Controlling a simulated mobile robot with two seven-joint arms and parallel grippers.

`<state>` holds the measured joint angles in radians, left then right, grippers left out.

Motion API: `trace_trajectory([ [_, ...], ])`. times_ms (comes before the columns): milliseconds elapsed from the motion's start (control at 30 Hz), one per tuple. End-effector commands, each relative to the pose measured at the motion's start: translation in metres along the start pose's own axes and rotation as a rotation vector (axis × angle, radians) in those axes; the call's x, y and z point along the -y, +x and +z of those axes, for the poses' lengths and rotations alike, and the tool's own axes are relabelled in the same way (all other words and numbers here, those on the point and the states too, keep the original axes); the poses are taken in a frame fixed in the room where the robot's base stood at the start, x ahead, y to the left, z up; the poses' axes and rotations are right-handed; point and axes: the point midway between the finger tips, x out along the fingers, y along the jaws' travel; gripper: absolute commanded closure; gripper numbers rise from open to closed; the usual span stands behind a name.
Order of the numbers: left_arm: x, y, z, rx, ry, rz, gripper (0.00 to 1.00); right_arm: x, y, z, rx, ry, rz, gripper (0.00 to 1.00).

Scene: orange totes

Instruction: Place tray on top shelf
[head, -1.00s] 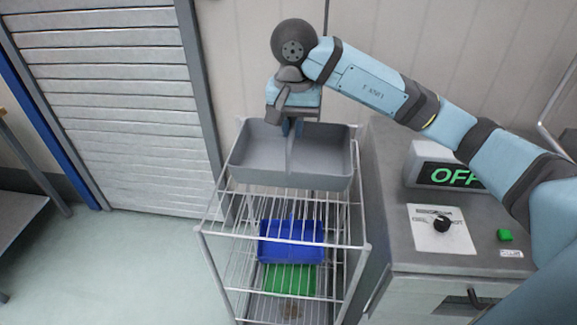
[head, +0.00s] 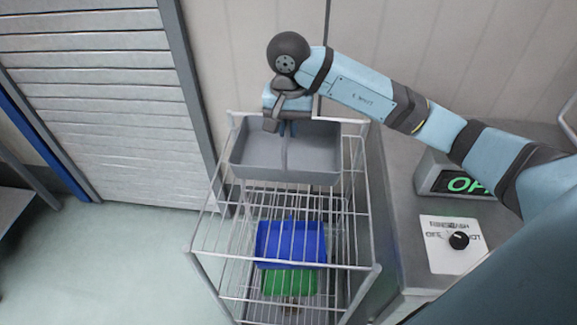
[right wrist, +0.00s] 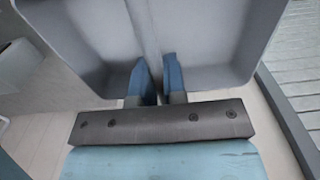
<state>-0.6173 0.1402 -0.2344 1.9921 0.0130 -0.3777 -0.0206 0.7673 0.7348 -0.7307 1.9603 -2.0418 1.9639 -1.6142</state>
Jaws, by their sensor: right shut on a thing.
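The grey two-compartment tray (head: 255,157) is at the rear part of the wire rack's top shelf (head: 290,215) in the head view. I cannot tell whether its underside touches the wires. My right gripper (head: 287,128) is at the tray's far side, shut on its central divider. In the right wrist view the two blue fingers (right wrist: 154,82) stand on either side of the divider of the tray (right wrist: 85,45). My left gripper is not in view.
A blue tray (head: 290,243) and a green tray (head: 289,282) sit on lower shelves of the rack. A grey machine with a dial panel (head: 452,244) stands close on the right. A shutter door (head: 105,110) is at the left. The front part of the top shelf is bare.

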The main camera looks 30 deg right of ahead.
Motion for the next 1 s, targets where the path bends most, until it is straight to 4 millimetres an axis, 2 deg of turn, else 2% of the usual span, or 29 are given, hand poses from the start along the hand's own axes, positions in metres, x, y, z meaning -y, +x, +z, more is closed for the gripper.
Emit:
trace_trajectory([
  [100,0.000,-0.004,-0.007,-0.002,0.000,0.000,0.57,-0.001,0.032,0.001,0.004,0.002,0.004,1.00],
  [300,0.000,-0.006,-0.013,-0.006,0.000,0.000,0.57,-0.001,0.074,0.001,0.002,0.001,0.002,1.00],
  [567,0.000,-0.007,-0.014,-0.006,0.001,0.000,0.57,-0.001,0.093,0.000,0.000,0.001,0.001,1.00],
  [800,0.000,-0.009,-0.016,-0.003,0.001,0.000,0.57,0.000,0.123,0.000,0.000,0.001,0.000,1.00],
  [1000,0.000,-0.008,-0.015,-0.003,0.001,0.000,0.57,0.000,0.124,-0.001,-0.002,0.000,-0.001,1.00],
])
